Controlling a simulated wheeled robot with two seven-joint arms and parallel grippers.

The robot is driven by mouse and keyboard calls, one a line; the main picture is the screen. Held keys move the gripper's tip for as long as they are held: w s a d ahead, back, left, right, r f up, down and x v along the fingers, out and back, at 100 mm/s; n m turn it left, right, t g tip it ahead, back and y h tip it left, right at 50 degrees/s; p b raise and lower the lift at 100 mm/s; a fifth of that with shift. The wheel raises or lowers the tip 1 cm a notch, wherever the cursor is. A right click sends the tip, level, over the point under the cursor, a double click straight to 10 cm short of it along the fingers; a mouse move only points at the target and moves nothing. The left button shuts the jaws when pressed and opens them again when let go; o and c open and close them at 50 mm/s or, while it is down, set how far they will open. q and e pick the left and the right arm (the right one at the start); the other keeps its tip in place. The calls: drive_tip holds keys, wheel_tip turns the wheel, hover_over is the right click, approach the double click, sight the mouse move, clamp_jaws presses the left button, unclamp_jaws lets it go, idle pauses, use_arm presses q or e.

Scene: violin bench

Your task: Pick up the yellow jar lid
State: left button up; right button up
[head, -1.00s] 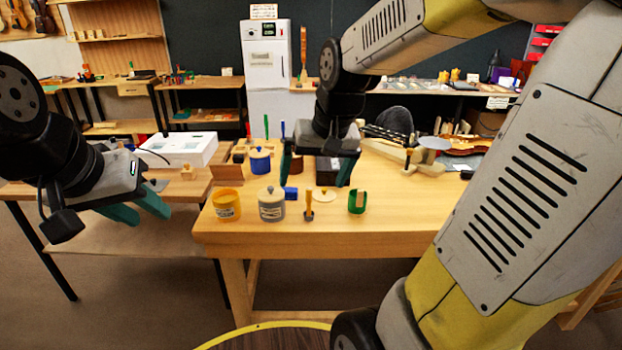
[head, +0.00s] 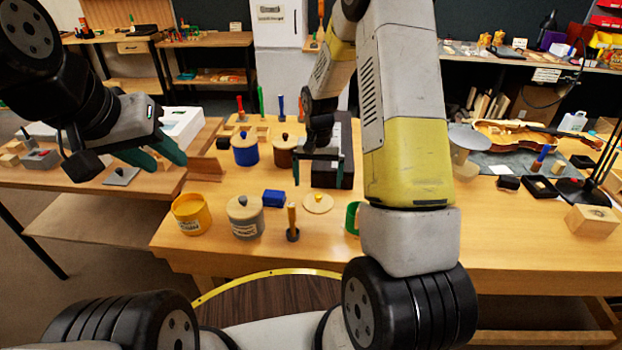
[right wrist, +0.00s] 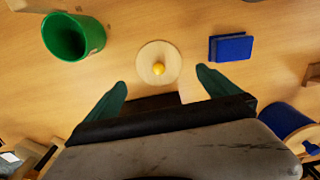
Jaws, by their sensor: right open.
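The yellow jar lid is a pale wooden disc (head: 318,207) with a small yellow knob, lying flat on the bench. It also shows in the right wrist view (right wrist: 149,74). My right gripper (head: 317,178) is open and empty above the bench, just behind the lid in the head view. In the right wrist view the lid lies just beyond the space between its fingertips (right wrist: 162,80). The open yellow jar (head: 186,227) stands at the bench's front left. My left gripper (head: 165,160) is open and empty at the left, far from the lid.
A blue block (head: 273,198), a wooden-handled tool (head: 292,225) and a lidded grey jar (head: 245,220) stand left of the lid. A green cup (head: 352,218), partly hidden by my right arm, is to its right. Lidded blue (head: 245,151) and brown (head: 283,154) jars stand behind.

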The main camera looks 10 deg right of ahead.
sight(318, 195)
wheel_tip(318, 195, down, 7)
drive_tip(key=shift+r, duration=0.1)
drive_tip(key=c, duration=1.2)
